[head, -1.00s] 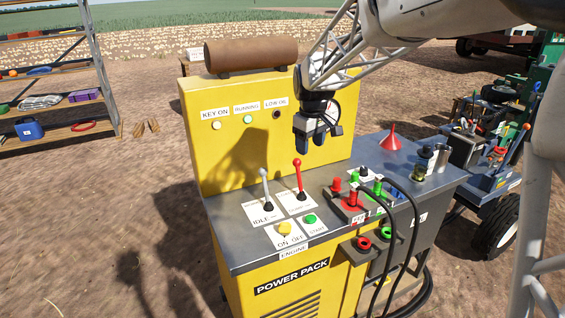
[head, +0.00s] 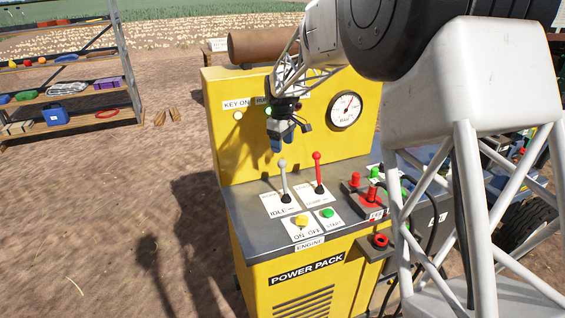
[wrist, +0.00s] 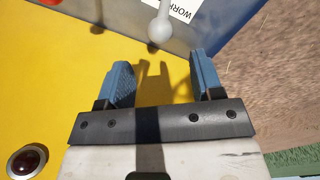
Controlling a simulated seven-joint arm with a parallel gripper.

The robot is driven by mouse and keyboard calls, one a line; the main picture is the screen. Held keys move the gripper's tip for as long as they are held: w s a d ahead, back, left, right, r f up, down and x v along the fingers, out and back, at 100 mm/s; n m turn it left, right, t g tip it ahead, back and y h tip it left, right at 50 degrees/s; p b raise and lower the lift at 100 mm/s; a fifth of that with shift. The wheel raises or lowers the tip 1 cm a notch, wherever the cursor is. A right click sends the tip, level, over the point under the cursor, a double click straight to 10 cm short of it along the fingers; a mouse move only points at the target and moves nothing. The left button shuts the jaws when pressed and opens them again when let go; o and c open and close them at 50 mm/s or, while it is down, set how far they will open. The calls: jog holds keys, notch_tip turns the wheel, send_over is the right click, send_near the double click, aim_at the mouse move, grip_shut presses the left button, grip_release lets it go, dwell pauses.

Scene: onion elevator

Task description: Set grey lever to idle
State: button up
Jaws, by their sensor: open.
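The grey lever (head: 284,180), with a round grey knob, stands on the yellow power pack's grey top. Its label plate (head: 281,205) reads IDLE at the front; the lever rises from behind that word, away from it. In the wrist view the knob of the grey lever (wrist: 160,29) shows beyond the fingertips, close to a label reading WORK (wrist: 181,10). My gripper (head: 278,146) points down behind and a little above the knob, close to the yellow back panel. In the wrist view its blue fingers (wrist: 160,66) are apart with nothing between them.
The red lever (head: 318,173) stands just right of the grey one. The upright yellow panel (head: 230,145) with lamps and a gauge (head: 345,110) rises behind. Red and green connectors sit right.

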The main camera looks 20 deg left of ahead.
aim_at(283, 160)
jog(key=shift+f, duration=0.15)
jog(key=shift+f, duration=3.75)
grip_shut()
